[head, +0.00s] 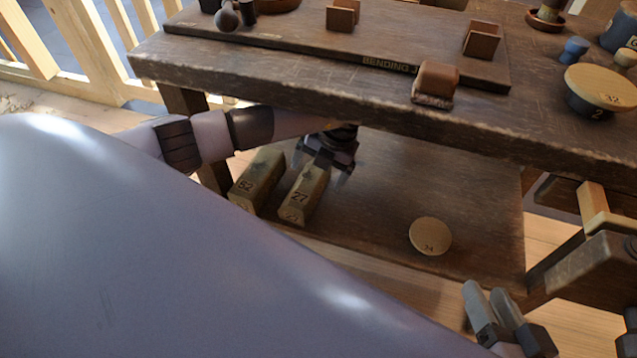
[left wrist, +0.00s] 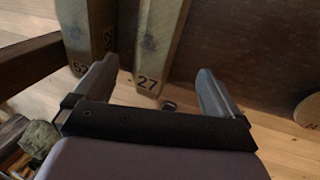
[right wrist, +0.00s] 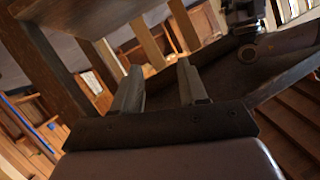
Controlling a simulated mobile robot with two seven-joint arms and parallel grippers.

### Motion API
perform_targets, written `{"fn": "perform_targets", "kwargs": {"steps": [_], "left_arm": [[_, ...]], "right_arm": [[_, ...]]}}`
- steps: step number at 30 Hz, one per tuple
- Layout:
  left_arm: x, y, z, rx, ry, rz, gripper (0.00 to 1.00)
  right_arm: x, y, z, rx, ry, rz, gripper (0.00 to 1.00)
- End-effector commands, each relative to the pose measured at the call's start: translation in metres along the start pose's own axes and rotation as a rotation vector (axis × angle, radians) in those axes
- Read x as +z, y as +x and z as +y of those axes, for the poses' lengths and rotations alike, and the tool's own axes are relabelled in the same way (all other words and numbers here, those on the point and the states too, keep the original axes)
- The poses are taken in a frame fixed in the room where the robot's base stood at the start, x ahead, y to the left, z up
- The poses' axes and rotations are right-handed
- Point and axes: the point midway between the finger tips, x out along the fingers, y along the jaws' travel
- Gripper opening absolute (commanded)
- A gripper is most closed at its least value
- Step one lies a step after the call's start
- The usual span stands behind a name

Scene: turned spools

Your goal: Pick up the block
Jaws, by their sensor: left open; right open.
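Two long greenish wooden blocks lie side by side on the lower shelf (head: 385,215): block 52 (head: 257,178) on the left and block 27 (head: 305,192) on the right. My left gripper (head: 320,167) reaches under the tabletop, over the far part of block 27. In the left wrist view, my open left gripper (left wrist: 157,66) has block 27 (left wrist: 158,40) between its finger lines, with no visible grip. Block 52 (left wrist: 86,35) is beyond the left finger. My right gripper (head: 484,289) is open and empty at the lower right, clear of the shelf.
The worn tabletop (head: 330,85) overhangs the shelf and carries a board labelled BENDING with several brown blocks (head: 437,80). A round disc (head: 430,236) marked 74 lies on the shelf to the right. Table legs (head: 187,103) limit the sides. The shelf between block 27 and the disc is clear.

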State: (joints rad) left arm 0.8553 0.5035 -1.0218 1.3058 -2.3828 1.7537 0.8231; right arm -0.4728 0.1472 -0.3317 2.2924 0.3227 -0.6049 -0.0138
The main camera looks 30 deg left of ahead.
Motion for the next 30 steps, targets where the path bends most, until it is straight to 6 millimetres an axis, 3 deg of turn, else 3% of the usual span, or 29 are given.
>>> {"fn": "perform_targets", "kwargs": {"steps": [15,26,27,30], "left_arm": [[0.002,0.065,0.004,0.018,-0.007,-0.004,0.98],[0.002,0.071,0.005,0.016,-0.006,-0.005,0.98],[0.002,0.071,0.005,0.016,-0.006,-0.005,0.95],[0.002,0.071,0.005,0.016,-0.006,-0.004,0.62]], "right_arm": [[0.004,-0.009,0.014,0.054,-0.121,0.073,0.43],[0.001,-0.012,0.015,0.063,-0.142,0.085,0.43],[0.001,-0.012,0.015,0.063,-0.142,0.085,0.43],[0.001,-0.012,0.015,0.063,-0.142,0.085,0.43]]}}
